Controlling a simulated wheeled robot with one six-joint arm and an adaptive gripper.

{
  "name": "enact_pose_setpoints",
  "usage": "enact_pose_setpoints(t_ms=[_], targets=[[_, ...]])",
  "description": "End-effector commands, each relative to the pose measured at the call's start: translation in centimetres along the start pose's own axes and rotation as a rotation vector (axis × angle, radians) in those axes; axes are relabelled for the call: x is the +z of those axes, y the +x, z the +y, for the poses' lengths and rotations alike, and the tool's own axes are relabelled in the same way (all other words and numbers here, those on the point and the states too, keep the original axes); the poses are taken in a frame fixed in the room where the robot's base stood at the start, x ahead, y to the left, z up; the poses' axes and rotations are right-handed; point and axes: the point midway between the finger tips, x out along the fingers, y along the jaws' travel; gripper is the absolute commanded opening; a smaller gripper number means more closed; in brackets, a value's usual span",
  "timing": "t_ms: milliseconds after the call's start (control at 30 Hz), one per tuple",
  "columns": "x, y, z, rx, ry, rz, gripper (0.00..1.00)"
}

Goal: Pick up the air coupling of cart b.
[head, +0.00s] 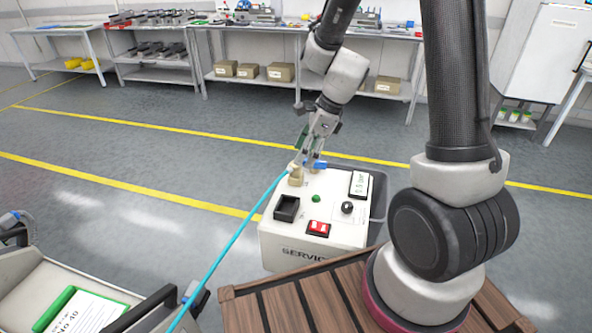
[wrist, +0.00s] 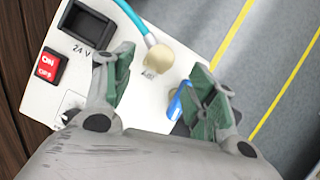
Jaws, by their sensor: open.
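The air coupling (wrist: 158,60) is a beige rounded piece at the end of a cyan hose (wrist: 132,18). It sits on top of the white service box (head: 310,232), and in the head view the coupling (head: 296,176) is near the box's far left corner. My gripper (wrist: 163,66) is open above the box, its green-padded fingers on either side of the coupling in the wrist view. I see no contact; the height gap is hard to judge. A blue lever (wrist: 178,101) lies beside the coupling, near the right finger. In the head view my gripper (head: 308,158) partly hides that corner.
The box top has a black socket (head: 287,208), a red switch (head: 318,228), a green button (head: 316,198) and a dial (head: 347,208). The cyan hose runs down to a cart (head: 30,285) at lower left. A slatted wooden surface (head: 300,305) is in front. Benches stand behind.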

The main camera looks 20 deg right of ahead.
Motion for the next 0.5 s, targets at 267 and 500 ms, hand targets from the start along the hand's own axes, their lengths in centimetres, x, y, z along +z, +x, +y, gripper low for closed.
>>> enact_pose_setpoints(t_ms=[267, 500], targets=[[0.3, 4.2, 0.1, 0.002, -0.002, 0.001, 0.57], [0.3, 4.9, 0.0, -0.001, -0.003, 0.0, 0.57]])
